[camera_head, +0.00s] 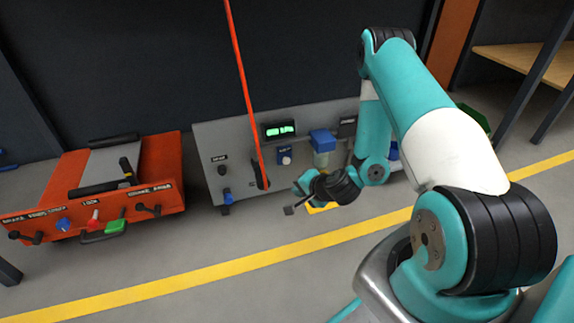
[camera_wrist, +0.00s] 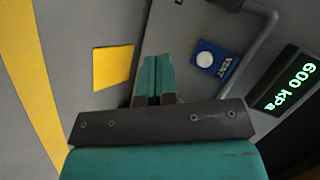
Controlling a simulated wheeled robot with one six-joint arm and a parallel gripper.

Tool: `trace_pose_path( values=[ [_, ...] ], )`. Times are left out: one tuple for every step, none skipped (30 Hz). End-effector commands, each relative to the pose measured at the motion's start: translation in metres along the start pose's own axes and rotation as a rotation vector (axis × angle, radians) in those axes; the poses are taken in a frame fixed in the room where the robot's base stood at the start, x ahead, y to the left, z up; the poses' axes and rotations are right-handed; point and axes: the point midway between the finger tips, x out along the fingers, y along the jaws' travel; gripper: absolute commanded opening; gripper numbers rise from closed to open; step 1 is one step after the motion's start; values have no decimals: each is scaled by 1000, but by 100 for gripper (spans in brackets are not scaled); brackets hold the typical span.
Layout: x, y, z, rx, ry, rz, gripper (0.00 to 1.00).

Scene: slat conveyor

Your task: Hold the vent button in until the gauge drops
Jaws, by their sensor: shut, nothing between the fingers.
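The vent button is a round white cap on a blue plate labelled VENT. It shows in the wrist view (camera_wrist: 205,58) and on the grey panel in the head view (camera_head: 285,160). The gauge is a dark display with green digits, reading 600 kPa in the wrist view (camera_wrist: 290,82); it also shows in the head view (camera_head: 280,130). My gripper (camera_wrist: 154,58) is shut and empty, its teal fingertips left of the button in the wrist view and apart from it. In the head view my gripper (camera_head: 291,208) is in front of the panel, below the button.
The grey panel (camera_head: 208,145) also carries a blue-capped part (camera_head: 322,140) and a black knob (camera_head: 222,170). A red bar slants down in front of it. An orange unit (camera_head: 160,160) stands at left. A yellow patch (camera_wrist: 113,67) lies beside my fingers. A grey pipe bends near the button.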

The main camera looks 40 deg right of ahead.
Motion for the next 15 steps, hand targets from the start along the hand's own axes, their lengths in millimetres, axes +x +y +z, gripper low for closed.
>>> trace_pose_path(
  values=[
    [0,0,0,-1,-1,0,0],
    [0,0,0,-1,-1,0,0],
    [0,-1,0,-1,-1,0,0],
    [0,-1,0,-2,-1,0,0],
    [1,-2,0,-2,-1,-1,0],
    [2,-3,-1,-3,-2,-1,0],
    [2,-4,-2,-4,-2,-2,0],
    [4,-5,-3,-4,-3,-2,0],
    [6,-8,-5,-6,-3,-3,0],
    [8,-10,-6,-6,-4,-3,0],
    [11,-12,-8,-7,-4,-4,0],
    [14,-15,-11,-8,-4,-4,0],
    [17,-18,-14,-7,-2,-4,0],
    [20,-20,-16,-7,-2,-3,0],
    [26,-21,-18,-7,-3,-4,0]
  ],
)
